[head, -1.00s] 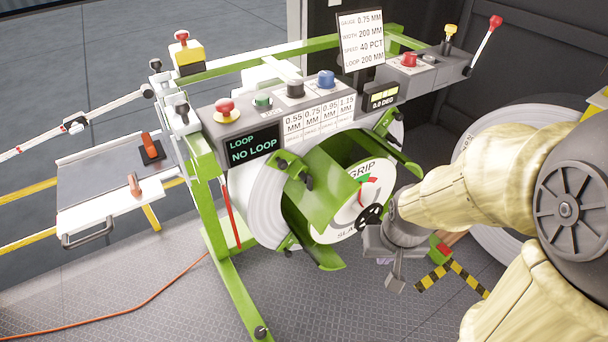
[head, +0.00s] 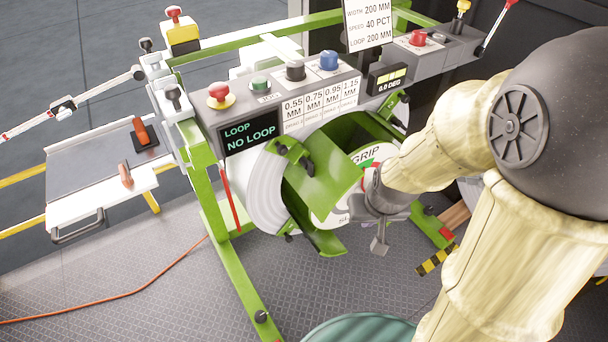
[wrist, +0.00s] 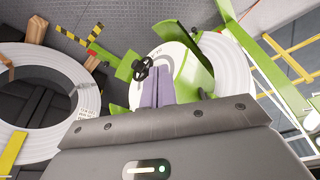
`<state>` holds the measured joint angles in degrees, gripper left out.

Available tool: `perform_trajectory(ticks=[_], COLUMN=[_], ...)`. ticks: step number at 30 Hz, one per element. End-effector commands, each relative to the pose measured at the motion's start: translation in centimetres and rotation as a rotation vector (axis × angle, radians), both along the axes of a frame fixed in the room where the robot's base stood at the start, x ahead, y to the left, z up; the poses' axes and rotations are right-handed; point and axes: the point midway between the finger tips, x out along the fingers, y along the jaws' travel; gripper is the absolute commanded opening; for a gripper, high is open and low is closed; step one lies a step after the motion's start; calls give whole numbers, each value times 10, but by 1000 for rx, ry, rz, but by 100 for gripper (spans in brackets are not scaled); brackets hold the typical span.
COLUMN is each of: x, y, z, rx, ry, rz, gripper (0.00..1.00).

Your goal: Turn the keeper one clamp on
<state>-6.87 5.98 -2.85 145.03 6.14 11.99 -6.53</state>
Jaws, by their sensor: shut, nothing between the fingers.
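The green decoiler head (head: 325,185) carries a coil of pale strip (head: 262,195) and a white dial disc marked GRIP, partly hidden by my arm. Several green keeper arms with black clamp knobs stand around the coil, one knob (head: 306,166) at the front left and one (head: 404,97) at the upper right. I cannot tell which is keeper one. In the wrist view my gripper (wrist: 153,90) is shut and empty, its grey-purple fingers in front of the white disc (wrist: 178,62). The head view mostly hides the fingers.
A control panel (head: 290,100) with red, green, black and blue buttons stands above the coil; its screen (head: 250,137) reads NO LOOP. Another coil (wrist: 60,90) lies at the left in the wrist view. A teal round thing (head: 360,330) is at the bottom edge.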

Motion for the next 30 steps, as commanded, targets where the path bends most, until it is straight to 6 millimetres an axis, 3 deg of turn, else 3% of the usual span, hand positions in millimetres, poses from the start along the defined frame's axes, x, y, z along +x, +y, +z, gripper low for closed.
perform_trajectory(ticks=[9,18,24,30], x=[75,115,123,115], y=[72,118,151,186], z=[-76,-128,-137,-123], rx=[-147,-538,-899,-1244], ry=[-200,-443,-641,-835], rz=[230,463,635,749], gripper=[0,0,0,0])
